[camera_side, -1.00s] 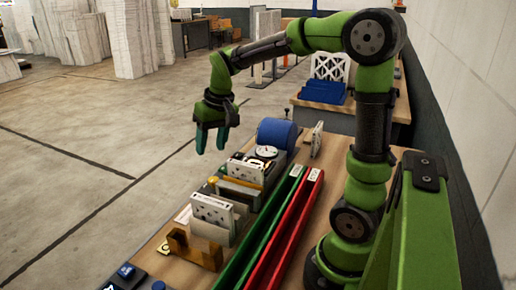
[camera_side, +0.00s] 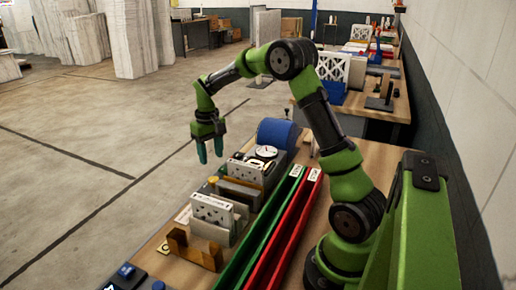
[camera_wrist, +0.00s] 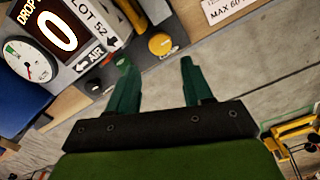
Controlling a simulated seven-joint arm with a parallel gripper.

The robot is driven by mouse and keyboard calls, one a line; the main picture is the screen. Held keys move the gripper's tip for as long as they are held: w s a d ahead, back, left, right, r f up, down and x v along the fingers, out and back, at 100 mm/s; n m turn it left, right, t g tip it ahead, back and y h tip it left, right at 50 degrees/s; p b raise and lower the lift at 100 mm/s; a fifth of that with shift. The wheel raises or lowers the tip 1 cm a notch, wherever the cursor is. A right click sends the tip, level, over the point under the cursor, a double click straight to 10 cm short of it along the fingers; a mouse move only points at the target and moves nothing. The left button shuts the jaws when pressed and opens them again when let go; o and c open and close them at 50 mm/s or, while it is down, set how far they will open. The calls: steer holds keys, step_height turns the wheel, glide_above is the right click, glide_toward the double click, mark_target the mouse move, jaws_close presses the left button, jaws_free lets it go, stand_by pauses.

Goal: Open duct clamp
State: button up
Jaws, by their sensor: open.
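My gripper (camera_side: 211,152) hangs in the air with its fingers down, to the left of the bench fixtures in the side view. In the wrist view its two green fingers (camera_wrist: 156,66) stand apart with nothing between them. A blue cylinder (camera_side: 278,134), perhaps the duct, lies at the far end of the fixtures; part of a blue surface also shows in the wrist view (camera_wrist: 22,108). I cannot make out a duct clamp for certain. A round yellow knob (camera_wrist: 160,44) sits just beyond the fingertips in the wrist view.
A white dial gauge (camera_side: 266,152) sits by the cylinder. White filter panels (camera_side: 212,209) stand in holders, with a brown bracket (camera_side: 194,250) in front. Green (camera_side: 262,228) and red (camera_side: 287,233) trays run alongside. Open floor lies left of the bench.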

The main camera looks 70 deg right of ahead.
mark_target(213, 179)
step_height(213, 179, down, 9)
steer(key=shift+r, duration=0.1)
stand_by(0.3)
steer(key=c, duration=0.8)
steer(key=shift+o, duration=0.2)
